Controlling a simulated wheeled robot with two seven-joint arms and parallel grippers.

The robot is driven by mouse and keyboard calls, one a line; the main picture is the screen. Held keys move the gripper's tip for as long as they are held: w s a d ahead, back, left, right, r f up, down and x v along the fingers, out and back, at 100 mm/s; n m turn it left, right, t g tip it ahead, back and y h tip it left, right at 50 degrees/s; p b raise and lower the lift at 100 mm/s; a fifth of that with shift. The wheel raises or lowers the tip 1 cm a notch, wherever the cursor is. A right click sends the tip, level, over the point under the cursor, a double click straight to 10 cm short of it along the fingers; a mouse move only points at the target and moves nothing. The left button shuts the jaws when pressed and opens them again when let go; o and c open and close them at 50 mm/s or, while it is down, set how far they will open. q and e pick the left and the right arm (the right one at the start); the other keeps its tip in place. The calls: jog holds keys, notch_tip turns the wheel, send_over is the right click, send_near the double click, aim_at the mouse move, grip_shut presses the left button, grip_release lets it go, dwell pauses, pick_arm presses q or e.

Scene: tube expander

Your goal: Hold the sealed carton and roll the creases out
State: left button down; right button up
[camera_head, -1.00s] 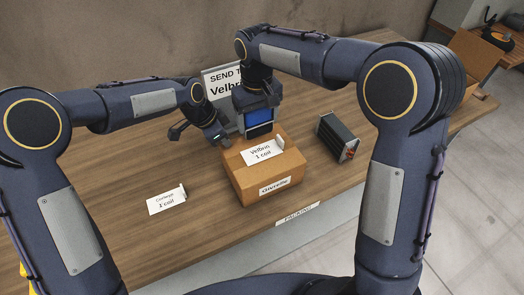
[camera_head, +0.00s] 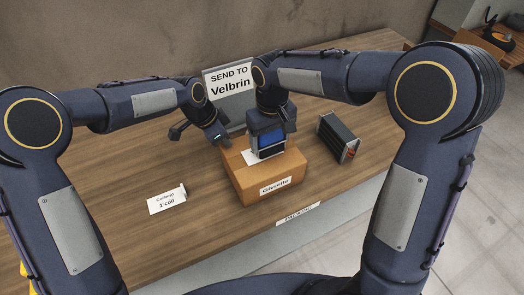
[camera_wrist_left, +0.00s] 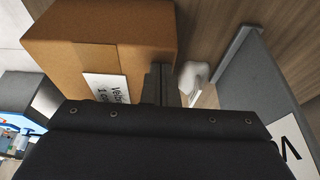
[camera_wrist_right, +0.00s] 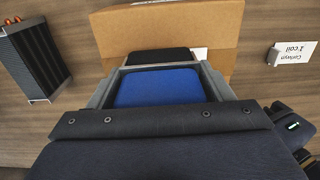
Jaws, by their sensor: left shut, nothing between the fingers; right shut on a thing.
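The brown carton (camera_head: 240,182) sits shut on the table, with a "Givrelle" label (camera_head: 275,186) on its front side. A white "Velbrin 1 coil" label (camera_wrist_left: 104,88) lies on its top, mostly hidden in the head view. My right gripper (camera_head: 268,125) is shut on a grey-framed blue tool (camera_head: 271,148), held over the carton's top; the tool also shows in the right wrist view (camera_wrist_right: 155,88). I cannot tell whether the tool touches the carton. My left gripper (camera_head: 222,140) is shut and empty at the carton's back left edge; its fingers show beside the carton in the left wrist view (camera_wrist_left: 158,84).
A grey "SEND TO Velbrin" sign (camera_head: 229,83) stands behind the carton. A finned black coil block (camera_head: 338,138) lies to its right. A "1 coil" card (camera_head: 167,199) stands to its left. The table's front edge carries a "PACKING" label (camera_head: 298,213).

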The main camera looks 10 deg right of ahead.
jog(key=shift+f, duration=0.15)
jog(key=shift+f, duration=0.5)
jog(key=shift+f, duration=0.25)
jog(key=w, duration=0.2)
jog(key=w+a, duration=0.1)
jog(key=w, duration=0.1)
jog(key=shift+w+a, duration=0.2)
jog(key=shift+w, duration=0.15)
notch_tip(320, 180, up, 2)
jog(key=shift+r, duration=0.15)
jog(key=s, duration=0.5)
jog(key=shift+s+a+f, duration=0.3)
jog(key=shift+a, duration=0.1)
jog(key=shift+w, duration=0.1)
